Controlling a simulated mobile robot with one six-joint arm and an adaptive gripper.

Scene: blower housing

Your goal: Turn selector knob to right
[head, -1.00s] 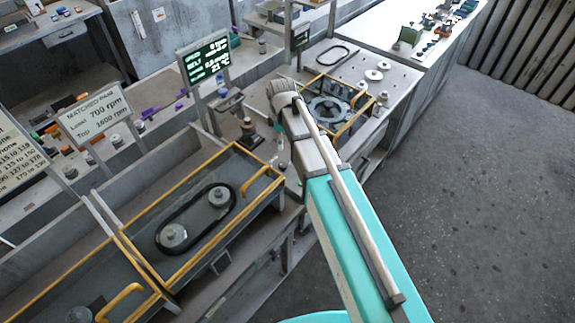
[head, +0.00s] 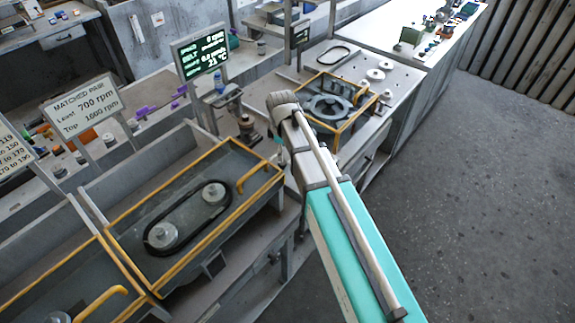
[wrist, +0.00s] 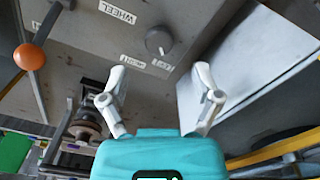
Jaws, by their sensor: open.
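A round grey selector knob (wrist: 158,40) with a light mark on its face sits on a grey panel (wrist: 85,45) in the wrist view. Small white labels (wrist: 133,60) lie beside it, too small and turned to read surely. My gripper (wrist: 161,73) is open and empty. Its two pale fingers are spread, and the knob appears between and beyond their tips, with no finger touching it. In the head view my arm blocks much of the panel area, and I cannot make out the knob there.
An orange ball-ended lever (wrist: 29,57) and a "WHEEL" label (wrist: 117,12) are left of the knob. A pale plate (wrist: 238,60) stands close on the right. In the head view, a yellow-railed belt tray (head: 190,262) and a display sign (head: 201,55) stand left of my arm.

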